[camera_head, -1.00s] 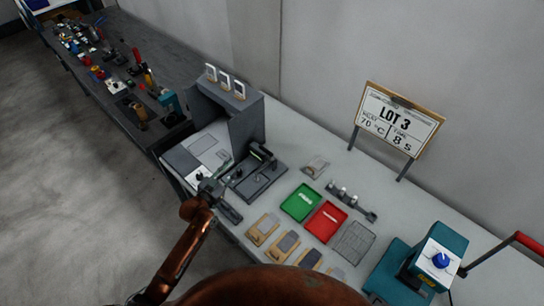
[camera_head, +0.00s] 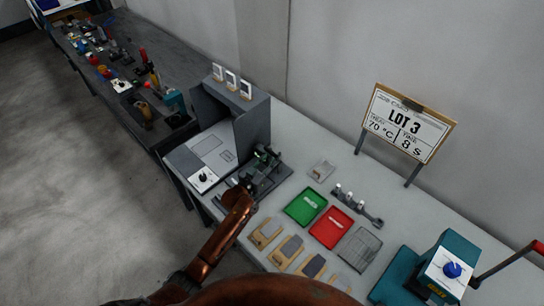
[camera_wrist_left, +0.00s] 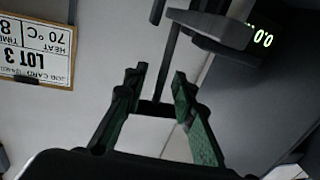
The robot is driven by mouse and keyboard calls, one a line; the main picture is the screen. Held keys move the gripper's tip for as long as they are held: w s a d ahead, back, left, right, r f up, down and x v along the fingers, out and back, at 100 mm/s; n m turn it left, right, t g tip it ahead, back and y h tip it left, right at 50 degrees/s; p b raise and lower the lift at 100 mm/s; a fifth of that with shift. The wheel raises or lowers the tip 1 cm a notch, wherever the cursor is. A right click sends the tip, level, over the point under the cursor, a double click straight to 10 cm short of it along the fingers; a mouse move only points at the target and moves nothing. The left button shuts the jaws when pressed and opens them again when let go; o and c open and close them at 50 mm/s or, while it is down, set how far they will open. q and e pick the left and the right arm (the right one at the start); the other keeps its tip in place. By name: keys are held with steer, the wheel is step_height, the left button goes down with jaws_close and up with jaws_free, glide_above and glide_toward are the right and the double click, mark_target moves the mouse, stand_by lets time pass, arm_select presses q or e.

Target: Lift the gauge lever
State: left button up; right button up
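The dark gauge (camera_head: 267,157) stands on a dark base beside the grey cabinet. In the left wrist view, the gauge (camera_wrist_left: 222,28) shows a green readout of 0.0. My left gripper (camera_head: 256,181) is at the gauge and hides part of its base. In the left wrist view, the two green-sided fingers of this gripper (camera_wrist_left: 159,76) are apart. A thin dark bar (camera_wrist_left: 167,62), perhaps the lever, shows between the fingertips. I cannot tell whether a finger touches it. My right gripper is not in view.
A green tray (camera_head: 304,207) and a red tray (camera_head: 332,228) lie right of the gauge, with a wire rack (camera_head: 359,249) beyond. A LOT 3 sign (camera_head: 406,124) stands behind. A teal machine (camera_head: 447,262) is at the right.

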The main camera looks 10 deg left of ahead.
arm_select(q)
jaws_close()
stand_by(0.3)
stand_by(0.5)
